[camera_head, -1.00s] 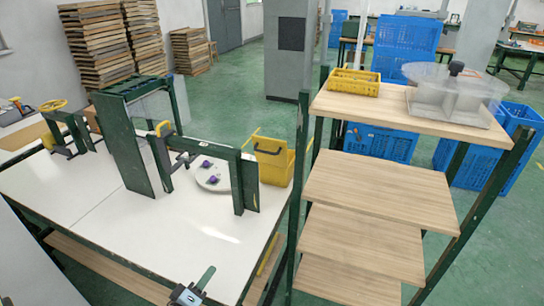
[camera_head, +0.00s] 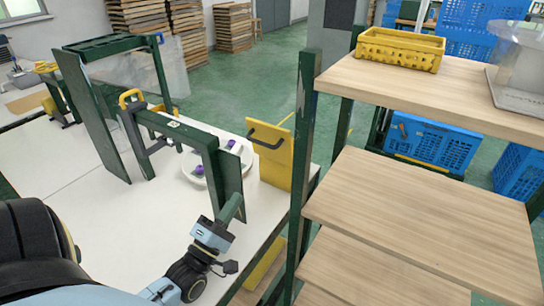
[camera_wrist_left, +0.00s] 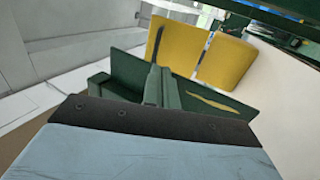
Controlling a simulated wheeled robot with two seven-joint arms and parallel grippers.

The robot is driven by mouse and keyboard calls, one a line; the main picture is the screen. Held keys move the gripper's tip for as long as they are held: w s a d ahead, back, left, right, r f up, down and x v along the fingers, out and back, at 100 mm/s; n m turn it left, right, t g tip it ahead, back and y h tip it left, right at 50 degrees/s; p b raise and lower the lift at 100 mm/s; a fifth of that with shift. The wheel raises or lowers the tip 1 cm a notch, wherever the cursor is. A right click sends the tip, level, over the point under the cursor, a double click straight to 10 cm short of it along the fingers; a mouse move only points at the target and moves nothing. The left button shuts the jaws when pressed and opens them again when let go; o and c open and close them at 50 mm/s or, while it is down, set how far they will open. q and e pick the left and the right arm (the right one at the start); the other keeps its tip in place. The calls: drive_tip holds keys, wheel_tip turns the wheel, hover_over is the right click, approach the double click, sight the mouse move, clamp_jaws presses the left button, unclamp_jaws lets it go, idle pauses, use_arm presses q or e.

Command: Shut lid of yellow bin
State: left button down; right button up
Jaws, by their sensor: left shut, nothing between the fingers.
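The yellow bin (camera_head: 272,172) stands at the right end of the white table, beside the shelf post. Its upright yellow panel carries a black handle (camera_head: 266,138); I cannot tell for sure whether this panel is the lid. In the left wrist view the bin shows as two yellow panels (camera_wrist_left: 226,62) with a gap between them, and the dark handle is on the left one. My left gripper (camera_head: 235,204) is shut and empty, in front of and below the panel, apart from the handle. Its green fingers also show in the left wrist view (camera_wrist_left: 157,82). My right gripper is out of view.
A dark green frame (camera_head: 178,128) stands on the white table (camera_head: 110,245) left of the bin and close to my gripper. A wooden shelf (camera_head: 425,210) with a yellow basket (camera_head: 400,50) stands to the right.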

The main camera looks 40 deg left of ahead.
use_arm(q)
drive_tip(key=x, duration=1.3)
drive_tip(key=shift+r, duration=0.15)
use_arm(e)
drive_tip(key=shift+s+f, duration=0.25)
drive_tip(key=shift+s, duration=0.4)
use_arm(q)
drive_tip(key=shift+a, duration=0.1)
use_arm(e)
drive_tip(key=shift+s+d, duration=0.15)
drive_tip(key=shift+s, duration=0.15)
